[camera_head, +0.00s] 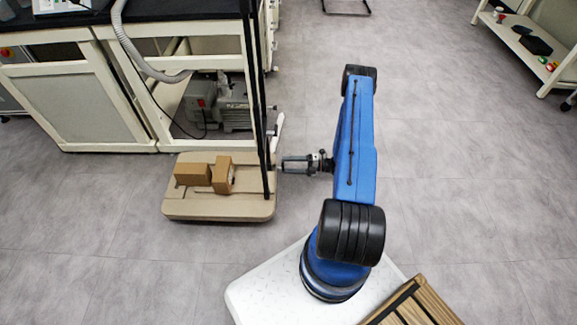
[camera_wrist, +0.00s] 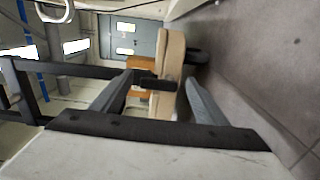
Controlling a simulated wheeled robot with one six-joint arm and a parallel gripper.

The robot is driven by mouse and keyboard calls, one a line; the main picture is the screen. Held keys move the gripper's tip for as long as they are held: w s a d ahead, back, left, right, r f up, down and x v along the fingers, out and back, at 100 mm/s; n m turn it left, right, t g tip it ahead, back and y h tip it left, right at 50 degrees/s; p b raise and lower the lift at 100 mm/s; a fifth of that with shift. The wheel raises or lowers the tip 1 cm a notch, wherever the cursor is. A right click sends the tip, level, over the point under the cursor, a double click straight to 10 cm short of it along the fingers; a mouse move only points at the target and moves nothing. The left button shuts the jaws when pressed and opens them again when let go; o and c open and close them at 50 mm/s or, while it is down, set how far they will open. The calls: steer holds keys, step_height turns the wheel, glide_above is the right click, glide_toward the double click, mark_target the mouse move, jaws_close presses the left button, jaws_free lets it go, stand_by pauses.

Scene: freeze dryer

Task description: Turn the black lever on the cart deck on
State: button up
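The tan cart deck (camera_head: 205,212) lies low at the left of the head view; its edge shows as an upright tan band (camera_wrist: 174,50) in the wrist view. A small black piece, apparently the lever (camera_wrist: 156,83), sticks out at the deck between my fingertips in the wrist view. I cannot make out the lever clearly in the head view. My gripper (camera_head: 283,165) is at the right edge of the deck, beside the black posts. In the wrist view my gripper (camera_wrist: 160,78) is open, with one finger either side of the black piece; contact cannot be told.
Two cardboard boxes (camera_head: 192,173) sit on the deck. Black cart posts (camera_head: 256,110) rise beside my gripper. A bench (camera_head: 75,95) with a grey pump (camera_head: 232,104) stands behind. A wooden slatted thing (camera_head: 420,303) is at lower right.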

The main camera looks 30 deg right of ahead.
steer(key=v, duration=1.7)
steer(key=shift+s, duration=0.2)
steer(key=shift+d, duration=0.2)
